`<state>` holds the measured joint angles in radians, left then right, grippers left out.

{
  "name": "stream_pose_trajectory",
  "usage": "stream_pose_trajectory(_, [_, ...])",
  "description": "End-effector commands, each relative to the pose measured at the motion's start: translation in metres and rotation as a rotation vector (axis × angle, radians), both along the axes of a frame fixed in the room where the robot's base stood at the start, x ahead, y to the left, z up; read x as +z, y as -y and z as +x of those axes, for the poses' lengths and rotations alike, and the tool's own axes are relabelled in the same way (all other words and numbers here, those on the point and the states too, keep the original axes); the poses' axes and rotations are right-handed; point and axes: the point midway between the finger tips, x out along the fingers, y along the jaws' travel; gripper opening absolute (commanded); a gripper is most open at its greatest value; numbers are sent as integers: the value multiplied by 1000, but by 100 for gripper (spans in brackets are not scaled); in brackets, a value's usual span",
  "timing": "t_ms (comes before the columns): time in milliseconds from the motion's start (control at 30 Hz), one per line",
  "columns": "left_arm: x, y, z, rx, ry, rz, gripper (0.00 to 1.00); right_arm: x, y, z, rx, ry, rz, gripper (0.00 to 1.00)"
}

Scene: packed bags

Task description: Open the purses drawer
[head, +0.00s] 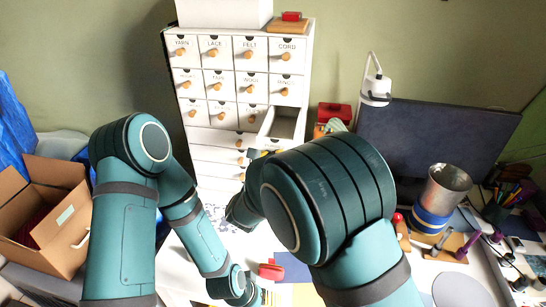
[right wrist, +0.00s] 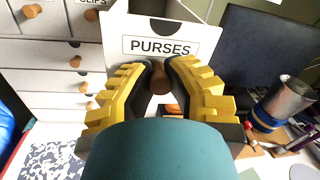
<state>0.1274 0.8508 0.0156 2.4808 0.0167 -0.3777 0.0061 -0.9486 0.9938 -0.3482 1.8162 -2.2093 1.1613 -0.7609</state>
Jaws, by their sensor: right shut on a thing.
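The purses drawer (right wrist: 195,62) shows its white labelled front in the right wrist view. It is pulled out from the white cabinet (head: 230,170), and its open inside shows in the head view (head: 286,124). My right gripper (right wrist: 161,84) is shut on the drawer's round wooden knob (right wrist: 161,78), with yellow fingers on both sides of it. In the head view my right gripper (head: 257,153) is at the drawer front and partly hidden by my arm. My left gripper (head: 248,296) is low over the table; its fingers are unclear.
Other closed drawers with wooden knobs surround it, labelled such as YARN, LACE, FELT and CORD. A red object (head: 271,271) lies near my left gripper. A cardboard box (head: 50,215) stands at left. A metal cup (head: 446,185) and dark panel (head: 425,140) are at right.

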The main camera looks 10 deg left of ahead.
Motion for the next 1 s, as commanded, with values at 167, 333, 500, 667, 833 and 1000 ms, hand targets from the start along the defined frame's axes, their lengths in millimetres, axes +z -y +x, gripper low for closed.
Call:
stream_pose_trajectory(167, [0,0,0,0,0,0,68,1,1,1,-3,2,1,35])
stream_pose_trajectory(333, [0,0,0,0,0,0,68,1,1,1,-2,2,0,35])
stream_pose_trajectory(500, [0,0,0,0,0,0,68,11,0,1,-1,4,3,35])
stream_pose_trajectory(667, [0,0,0,0,0,0,68,38,1,1,-2,4,5,35])
stream_pose_trajectory(833, [0,0,0,0,0,0,68,70,1,1,-2,4,4,35])
stream_pose_trajectory(1000, [0,0,0,0,0,0,68,92,2,1,-3,4,4,35])
